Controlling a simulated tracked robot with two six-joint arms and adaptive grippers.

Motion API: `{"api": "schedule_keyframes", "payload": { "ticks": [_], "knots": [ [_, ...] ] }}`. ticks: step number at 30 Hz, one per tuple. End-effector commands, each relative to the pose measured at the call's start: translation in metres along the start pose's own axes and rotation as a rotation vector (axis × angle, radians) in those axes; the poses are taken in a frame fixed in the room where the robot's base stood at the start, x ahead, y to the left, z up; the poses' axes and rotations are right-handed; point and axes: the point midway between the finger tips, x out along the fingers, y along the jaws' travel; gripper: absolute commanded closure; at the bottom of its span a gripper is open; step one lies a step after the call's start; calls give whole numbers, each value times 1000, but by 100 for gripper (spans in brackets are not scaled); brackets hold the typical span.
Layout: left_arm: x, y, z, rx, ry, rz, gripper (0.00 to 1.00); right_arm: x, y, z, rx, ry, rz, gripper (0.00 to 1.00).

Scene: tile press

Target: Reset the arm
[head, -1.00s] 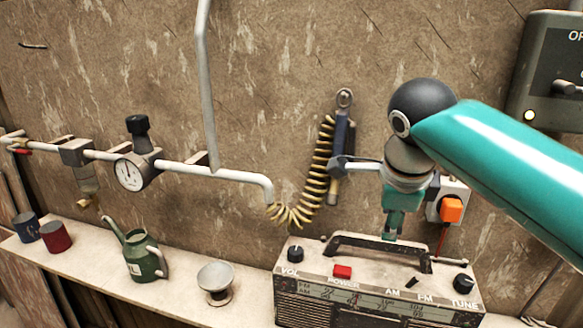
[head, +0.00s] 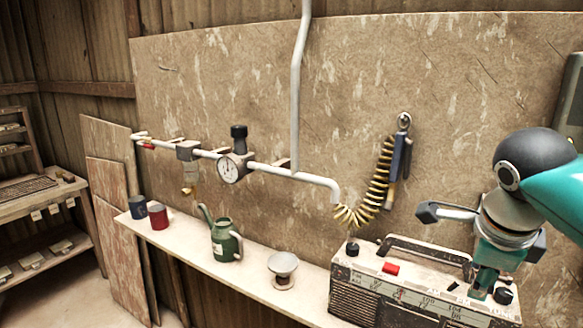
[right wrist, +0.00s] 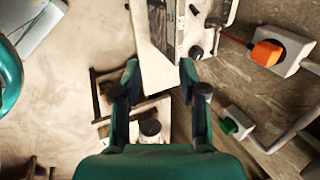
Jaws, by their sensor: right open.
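My right arm (head: 560,200) comes in from the right edge in the head view. Its teal right gripper (head: 482,292) points down in front of the radio's right end and hides part of it. A pale shelf edge (right wrist: 150,50) shows beyond the fingertips. My left gripper is not in view.
The radio (head: 355,300) stands on a shelf (head: 255,285) with a funnel (head: 283,270), green watering can (head: 225,243) and red can (head: 159,218). A gauge (head: 232,168) sits on the wall pipe. An orange plug (right wrist: 267,53) is beside the gripper.

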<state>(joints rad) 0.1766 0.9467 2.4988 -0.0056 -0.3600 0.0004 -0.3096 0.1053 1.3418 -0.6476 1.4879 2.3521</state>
Motion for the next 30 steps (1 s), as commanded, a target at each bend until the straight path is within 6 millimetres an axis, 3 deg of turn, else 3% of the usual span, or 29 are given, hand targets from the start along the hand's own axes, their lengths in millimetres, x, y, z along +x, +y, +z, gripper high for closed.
{"api": "schedule_keyframes", "payload": {
  "ticks": [8,17,20,23,27,30],
  "knots": [
    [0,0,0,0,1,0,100,66,6,-4,-7,120,117,58],
    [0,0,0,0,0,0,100,161,58,0,-88,232,337,58],
    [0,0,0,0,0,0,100,206,91,3,-156,235,439,58],
    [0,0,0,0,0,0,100,260,142,8,-277,191,571,58],
    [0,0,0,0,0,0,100,323,230,13,-480,35,745,58],
    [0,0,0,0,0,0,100,353,301,16,-630,-134,838,58]
  ]
}}
